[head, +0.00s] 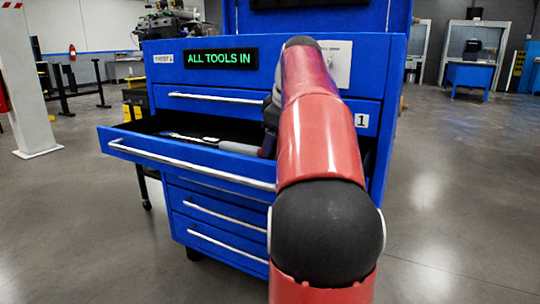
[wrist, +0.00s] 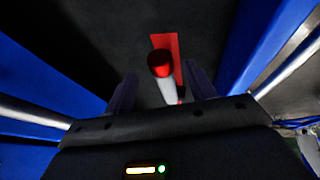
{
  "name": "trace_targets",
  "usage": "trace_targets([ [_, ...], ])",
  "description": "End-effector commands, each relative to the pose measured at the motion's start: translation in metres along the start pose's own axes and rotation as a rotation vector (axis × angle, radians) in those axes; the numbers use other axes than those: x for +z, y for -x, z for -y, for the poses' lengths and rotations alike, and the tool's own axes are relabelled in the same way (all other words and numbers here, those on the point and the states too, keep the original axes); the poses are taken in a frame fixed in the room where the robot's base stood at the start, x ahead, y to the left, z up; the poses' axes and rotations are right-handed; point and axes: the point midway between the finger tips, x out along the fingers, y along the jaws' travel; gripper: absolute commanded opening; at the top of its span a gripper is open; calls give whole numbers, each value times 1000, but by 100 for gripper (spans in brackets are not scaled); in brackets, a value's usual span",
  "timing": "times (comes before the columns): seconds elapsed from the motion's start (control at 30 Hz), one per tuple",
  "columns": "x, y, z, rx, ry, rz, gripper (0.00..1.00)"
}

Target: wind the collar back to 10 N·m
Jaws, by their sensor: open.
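In the wrist view a cylinder with a red end (wrist: 160,62) and a white-grey body lies over the dark drawer floor, and a flat red patch shows behind it. My gripper (wrist: 160,76) is open, its two dark fingers on either side of the cylinder, with gaps visible. I cannot tell whether this red end is the collar, and no torque scale is readable. In the head view a long tool with a grey handle (head: 238,148) lies in the open drawer (head: 190,160). My red arm reaches over the drawer and hides most of my gripper.
The blue cabinet (head: 230,215) bears a lit sign (head: 221,58) reading "ALL TOOLS IN". Blue drawer walls (wrist: 262,48) flank my gripper in the wrist view. Closed drawers sit above and below the open one. The floor (head: 455,200) to the right is clear.

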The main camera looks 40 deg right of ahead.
Motion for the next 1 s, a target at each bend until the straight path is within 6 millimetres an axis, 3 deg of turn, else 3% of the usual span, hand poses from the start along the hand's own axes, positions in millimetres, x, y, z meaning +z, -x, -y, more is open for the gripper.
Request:
trace_targets([
  [0.03, 1, -12, 1, -3, 0, 1, 55],
  [0.2, 1, -34, 1, -1, 0, 2, 55],
  [0.6, 0, -42, 0, 0, 0, 1, 55],
  [0.93, 0, -42, 0, 0, -1, 1, 13],
  [1.0, 0, -42, 0, 0, -1, 1, 10],
])
